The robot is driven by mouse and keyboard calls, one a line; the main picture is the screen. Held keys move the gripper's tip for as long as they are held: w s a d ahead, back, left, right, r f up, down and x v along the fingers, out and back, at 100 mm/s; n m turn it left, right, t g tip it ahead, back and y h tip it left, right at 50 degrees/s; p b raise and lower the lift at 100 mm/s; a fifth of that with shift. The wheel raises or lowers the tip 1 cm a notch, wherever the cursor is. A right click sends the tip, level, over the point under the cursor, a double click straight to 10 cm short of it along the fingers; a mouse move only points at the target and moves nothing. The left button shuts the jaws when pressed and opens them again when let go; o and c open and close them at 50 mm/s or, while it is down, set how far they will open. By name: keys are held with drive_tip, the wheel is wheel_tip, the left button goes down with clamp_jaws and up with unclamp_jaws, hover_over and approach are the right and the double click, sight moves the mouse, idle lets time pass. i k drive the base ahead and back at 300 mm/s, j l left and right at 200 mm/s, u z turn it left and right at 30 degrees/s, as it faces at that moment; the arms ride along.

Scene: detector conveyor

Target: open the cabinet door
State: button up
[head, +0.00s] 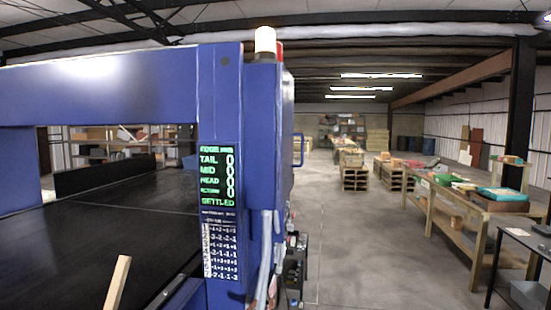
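A tall blue cabinet-like column (262,150) stands at the near end of the blue machine frame. Its right side is seen nearly edge-on, so I cannot tell whether a door there is open or shut. A blue loop handle (301,148) sticks out on that right side. I cannot make out a door seam or hinges. My gripper is not clearly visible in the head view. Grey tubes and a dark device (295,265) show low beside the column, and I cannot tell what they are.
A black conveyor belt (60,250) runs under the frame at left, with a wooden piece (118,283) at its near edge. A lit display (216,175) faces me. Open concrete floor (365,255) lies right of the column. A wooden workbench (460,215) stands farther right.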

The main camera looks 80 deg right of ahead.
sight(285, 87)
drive_tip(key=k+l+z, duration=0.4)
drive_tip(key=k+l, duration=0.45)
